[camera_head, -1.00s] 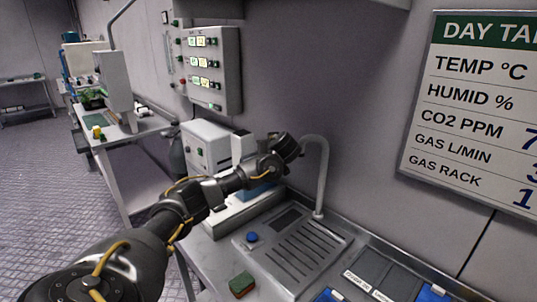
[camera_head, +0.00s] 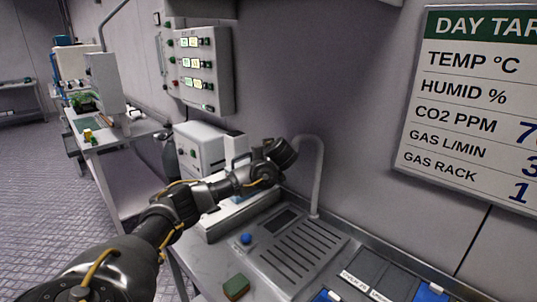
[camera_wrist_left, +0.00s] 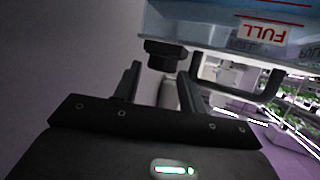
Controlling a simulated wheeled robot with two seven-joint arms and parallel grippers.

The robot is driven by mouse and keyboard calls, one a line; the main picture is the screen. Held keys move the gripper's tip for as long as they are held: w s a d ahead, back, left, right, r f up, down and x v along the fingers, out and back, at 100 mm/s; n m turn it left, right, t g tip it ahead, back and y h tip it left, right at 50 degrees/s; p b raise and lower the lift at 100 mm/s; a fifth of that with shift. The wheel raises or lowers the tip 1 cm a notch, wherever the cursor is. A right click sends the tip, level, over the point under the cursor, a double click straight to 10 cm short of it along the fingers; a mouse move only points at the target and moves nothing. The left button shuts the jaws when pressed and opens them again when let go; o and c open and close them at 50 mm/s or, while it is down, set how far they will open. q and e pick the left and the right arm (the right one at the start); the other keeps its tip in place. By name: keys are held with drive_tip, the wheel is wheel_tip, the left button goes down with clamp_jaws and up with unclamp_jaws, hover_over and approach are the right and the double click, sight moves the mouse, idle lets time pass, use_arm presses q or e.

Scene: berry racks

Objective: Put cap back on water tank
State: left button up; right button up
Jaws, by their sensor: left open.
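The water tank (camera_wrist_left: 220,22) shows in the left wrist view as a clear body with a "FULL" label upside down. A dark stub (camera_wrist_left: 165,52) and a dark handle (camera_wrist_left: 236,80) stick out from its near side. I cannot tell whether the stub is the cap or a bare neck. My left gripper (camera_wrist_left: 158,82) is open, its two fingers pointing towards the stub; I cannot tell whether they touch it. In the head view my left gripper (camera_head: 281,153) is beside the faucet, and my arm hides most of the tank. A round blue piece (camera_head: 246,238) sits on the drainboard. My right gripper is not in view.
A grey faucet (camera_head: 319,165) rises over the slotted drainboard (camera_head: 295,255). A green and brown sponge (camera_head: 236,287) lies at the counter's front. Blue-edged trays (camera_head: 365,270) stand at the right. A white box (camera_head: 205,145) stands behind my arm.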

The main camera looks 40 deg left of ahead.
use_arm(q)
drive_tip(key=b+v, duration=0.2)
drive_tip(key=v, duration=0.8)
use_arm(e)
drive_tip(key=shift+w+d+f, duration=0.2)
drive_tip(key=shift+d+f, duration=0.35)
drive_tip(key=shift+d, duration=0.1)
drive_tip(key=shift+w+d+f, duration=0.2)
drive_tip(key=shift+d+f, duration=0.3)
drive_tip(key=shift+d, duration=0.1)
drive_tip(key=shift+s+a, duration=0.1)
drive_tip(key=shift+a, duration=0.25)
